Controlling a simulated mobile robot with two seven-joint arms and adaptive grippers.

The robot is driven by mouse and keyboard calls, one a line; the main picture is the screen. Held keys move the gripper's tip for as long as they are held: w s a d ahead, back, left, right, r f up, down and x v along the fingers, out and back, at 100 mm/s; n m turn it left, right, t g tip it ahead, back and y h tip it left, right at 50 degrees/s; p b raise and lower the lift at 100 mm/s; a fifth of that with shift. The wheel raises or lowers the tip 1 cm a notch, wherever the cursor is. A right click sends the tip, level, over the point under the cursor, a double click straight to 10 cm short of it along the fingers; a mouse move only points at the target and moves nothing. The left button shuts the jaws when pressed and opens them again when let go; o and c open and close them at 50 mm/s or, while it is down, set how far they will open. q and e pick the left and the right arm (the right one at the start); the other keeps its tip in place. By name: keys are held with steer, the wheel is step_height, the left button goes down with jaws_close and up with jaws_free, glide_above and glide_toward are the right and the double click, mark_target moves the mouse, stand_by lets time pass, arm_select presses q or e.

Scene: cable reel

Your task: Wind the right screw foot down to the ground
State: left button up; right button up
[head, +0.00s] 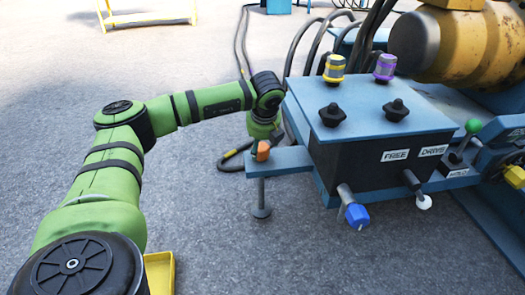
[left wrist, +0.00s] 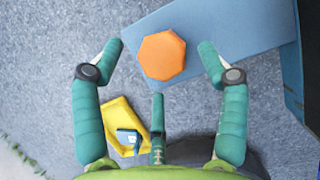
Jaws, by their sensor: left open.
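A screw foot shows in the head view, with an orange knob (head: 261,150) on top of a blue outrigger arm (head: 285,160) and a grey stem and round pad (head: 261,212) below. I cannot tell whether the pad touches the ground. My left gripper (head: 262,133) is just above the knob, pointing down. In the left wrist view the orange eight-sided knob (left wrist: 162,55) lies between the spread fingers of the left gripper (left wrist: 160,48), which is open, with gaps visible around the knob. My right gripper is not in view.
Black cables (head: 300,50) run behind. A yellow tray (head: 160,272) lies on the floor near my arm.

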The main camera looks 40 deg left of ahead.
arm_select(q)
steer(key=shift+b+x, duration=0.35)
steer(key=shift+x, duration=0.75)
steer(key=shift+w+d+r, duration=0.1)
steer(key=c, duration=1.1)
steer(key=shift+r, duration=0.1)
